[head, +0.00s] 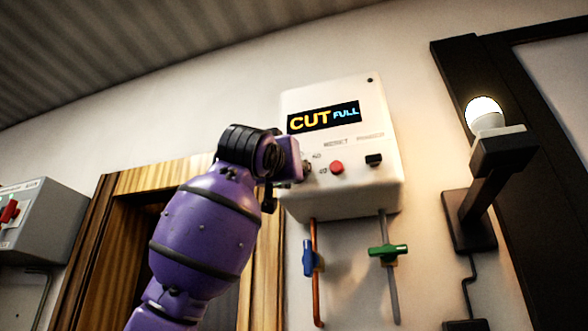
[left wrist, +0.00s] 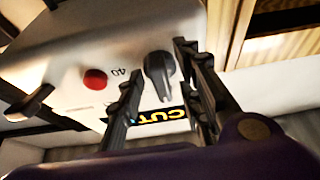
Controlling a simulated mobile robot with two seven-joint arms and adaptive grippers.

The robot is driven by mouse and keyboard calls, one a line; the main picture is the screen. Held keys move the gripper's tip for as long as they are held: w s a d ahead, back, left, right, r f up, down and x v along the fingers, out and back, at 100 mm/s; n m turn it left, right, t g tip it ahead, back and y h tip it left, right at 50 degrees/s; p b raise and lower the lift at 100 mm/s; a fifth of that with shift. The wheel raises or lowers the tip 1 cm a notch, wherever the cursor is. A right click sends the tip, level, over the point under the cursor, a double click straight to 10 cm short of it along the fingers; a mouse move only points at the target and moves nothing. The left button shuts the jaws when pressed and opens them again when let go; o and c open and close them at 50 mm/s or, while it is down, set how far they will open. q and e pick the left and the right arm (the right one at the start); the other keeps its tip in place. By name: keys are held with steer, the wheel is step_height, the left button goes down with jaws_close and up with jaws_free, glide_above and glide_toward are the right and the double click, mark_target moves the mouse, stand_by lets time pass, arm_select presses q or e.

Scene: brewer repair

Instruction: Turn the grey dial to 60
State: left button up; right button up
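The grey dial (left wrist: 158,70) is on the front of a white brewer box (head: 350,115) on the wall. In the left wrist view, which sees the box upside down, my left gripper (left wrist: 160,64) is open with one finger on each side of the dial; I cannot tell whether either touches it. A "40" mark shows beside the dial. In the head view my left gripper (head: 290,160) reaches the box's lower left front and mostly hides the dial. My right gripper is in neither view.
A red button (head: 337,167) and a black switch (head: 374,159) sit right of the dial. Below the box are pipes with a blue valve handle (head: 308,258) and a green one (head: 387,251). A lit lamp (head: 484,112) is at right; a grey box (head: 38,222) at left.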

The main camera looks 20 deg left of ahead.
arm_select(q)
steer(key=shift+r, duration=0.1)
steer(key=shift+s, duration=0.2)
steer(key=shift+c, duration=0.4)
jaws_close()
steer(key=shift+a+m, duration=0.1)
steer(key=shift+m, duration=0.4)
steer(key=shift+a+r+m+g+h, duration=0.1)
steer(key=shift+m+g+h, duration=0.25)
steer(key=shift+m+h, duration=1.1)
steer(key=shift+a+r+m+g+h, duration=0.1)
steer(key=shift+m+g+h, duration=0.35)
steer(key=shift+m, duration=1.9)
steer(key=shift+a+r+m+g+h, duration=0.1)
steer(key=shift+m+g+h, duration=0.2)
steer(key=shift+m+h, duration=1.15)
steer(key=shift+m+y, duration=0.45)
steer(key=shift+m, duration=0.2)
steer(key=shift+o, duration=0.4)
jaws_free()
steer(key=shift+f, duration=0.1)
